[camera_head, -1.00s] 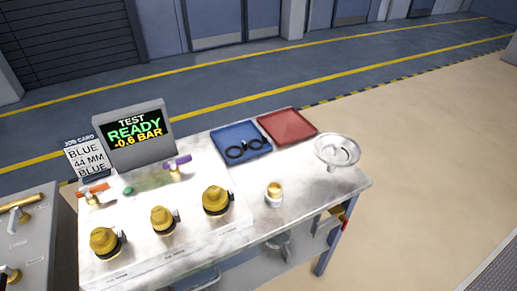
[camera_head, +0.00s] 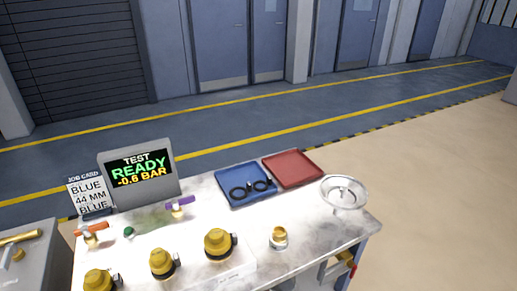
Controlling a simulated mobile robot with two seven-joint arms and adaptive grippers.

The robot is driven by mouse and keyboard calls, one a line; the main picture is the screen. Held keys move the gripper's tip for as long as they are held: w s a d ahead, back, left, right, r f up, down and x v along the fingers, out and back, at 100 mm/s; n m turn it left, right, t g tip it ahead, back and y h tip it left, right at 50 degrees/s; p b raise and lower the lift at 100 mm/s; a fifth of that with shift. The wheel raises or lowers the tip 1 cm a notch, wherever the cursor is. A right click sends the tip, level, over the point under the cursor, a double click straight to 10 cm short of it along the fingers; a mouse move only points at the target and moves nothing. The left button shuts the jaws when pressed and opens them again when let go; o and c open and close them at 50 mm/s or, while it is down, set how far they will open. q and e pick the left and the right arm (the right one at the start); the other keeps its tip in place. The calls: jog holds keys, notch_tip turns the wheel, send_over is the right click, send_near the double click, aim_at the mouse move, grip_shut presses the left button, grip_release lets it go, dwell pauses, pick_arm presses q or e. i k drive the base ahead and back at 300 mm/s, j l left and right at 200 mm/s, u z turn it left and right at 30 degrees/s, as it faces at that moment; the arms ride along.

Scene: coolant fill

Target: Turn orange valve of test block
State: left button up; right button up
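The orange valve handle (camera_head: 92,229) sits at the left end of the white test block (camera_head: 150,236), on top of a small brass body. A purple valve handle (camera_head: 180,203) stands to its right, and a green button (camera_head: 128,232) lies between the two. Several yellow brass fittings with dark clamps stand along the block's front, one of them at its right end (camera_head: 217,240). A screen (camera_head: 140,172) behind the block reads "TEST READY -0.6 BAR". Neither of my grippers shows in the head view.
A job card (camera_head: 90,193) reads "BLUE 44 MM BLUE". On the bench stand a blue tray (camera_head: 228,178) with black rings, a red tray (camera_head: 293,168), a small brass-topped part (camera_head: 278,238) and a round metal dish (camera_head: 343,193). A grey cabinet (camera_head: 35,262) is at the left.

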aim_at(85, 230)
jog(key=u, duration=1.5)
